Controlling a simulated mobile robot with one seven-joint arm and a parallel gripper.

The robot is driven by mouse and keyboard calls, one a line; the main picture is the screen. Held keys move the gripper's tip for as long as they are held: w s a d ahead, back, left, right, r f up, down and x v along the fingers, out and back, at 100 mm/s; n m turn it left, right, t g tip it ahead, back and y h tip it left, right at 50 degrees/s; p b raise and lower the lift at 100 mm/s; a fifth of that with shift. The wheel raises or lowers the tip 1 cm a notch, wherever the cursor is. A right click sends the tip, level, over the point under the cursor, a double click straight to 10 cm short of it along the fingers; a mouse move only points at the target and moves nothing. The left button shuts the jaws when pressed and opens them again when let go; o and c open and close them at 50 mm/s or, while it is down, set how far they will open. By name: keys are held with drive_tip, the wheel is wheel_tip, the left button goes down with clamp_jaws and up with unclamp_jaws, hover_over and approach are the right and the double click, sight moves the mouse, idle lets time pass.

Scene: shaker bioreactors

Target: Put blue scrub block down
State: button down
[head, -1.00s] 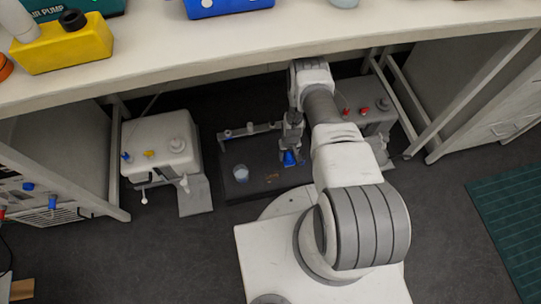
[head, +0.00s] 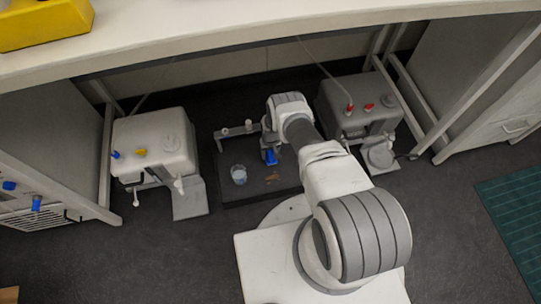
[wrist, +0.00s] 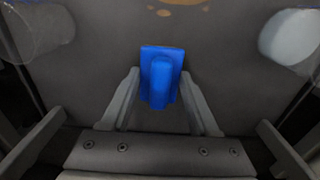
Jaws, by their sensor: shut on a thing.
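The blue scrub block (wrist: 162,75) sits between the two fingertips of my gripper (wrist: 160,95) in the wrist view, and the gripper is shut on it. In the head view the blue block (head: 271,156) shows just below my gripper (head: 269,148), over the dark platform (head: 235,194) under the bench. Whether the block touches the platform surface, I cannot tell.
A clear beaker (head: 239,174) stands on the platform left of the block. Brown stains (head: 273,178) lie on the platform in front of the block. A white-grey machine (head: 155,145) stands to the left and a grey one (head: 360,105) to the right. The bench top (head: 250,30) overhangs behind.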

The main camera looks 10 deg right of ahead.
sight(271, 153)
drive_tip(key=shift+c, duration=0.7)
unclamp_jaws()
drive_tip(key=shift+f, duration=0.1)
wheel_tip(271, 153, up, 12)
drive_tip(key=p, duration=0.5)
drive_tip(key=shift+p, duration=0.4)
